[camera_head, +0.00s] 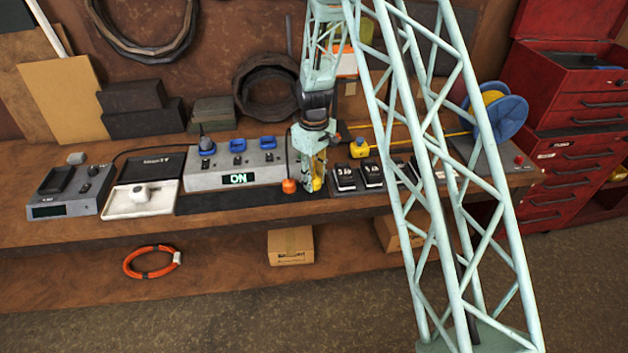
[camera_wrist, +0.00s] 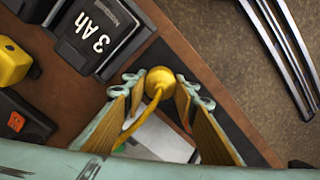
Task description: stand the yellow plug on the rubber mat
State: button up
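The yellow plug (camera_wrist: 158,80) is a rounded piece with a yellow cord (camera_wrist: 137,124) running from it toward the wrist camera. My gripper (camera_wrist: 160,87) has a finger on each side of it and appears shut on it at the fingertips. In the head view my gripper (camera_head: 313,184) points down near the right end of the dark rubber mat (camera_head: 235,201), with yellow (camera_head: 317,183) showing between the fingers. The mat is a dark strip at the bench's front. Whether the plug touches the mat cannot be told.
A power strip box (camera_head: 230,171) reading ON stands behind the mat. A small orange piece (camera_head: 289,186) is just left of my gripper. Black batteries (camera_head: 344,177) stand close on the right, with a yellow block (camera_head: 359,148) behind. A white tray (camera_head: 143,199) lies left of the mat.

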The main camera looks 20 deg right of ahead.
aim_at(314, 179)
jog(key=o, duration=0.4)
jog(key=shift+r, duration=0.25)
notch_tip(314, 179, up, 12)
dwell(0.8)
dwell(0.8)
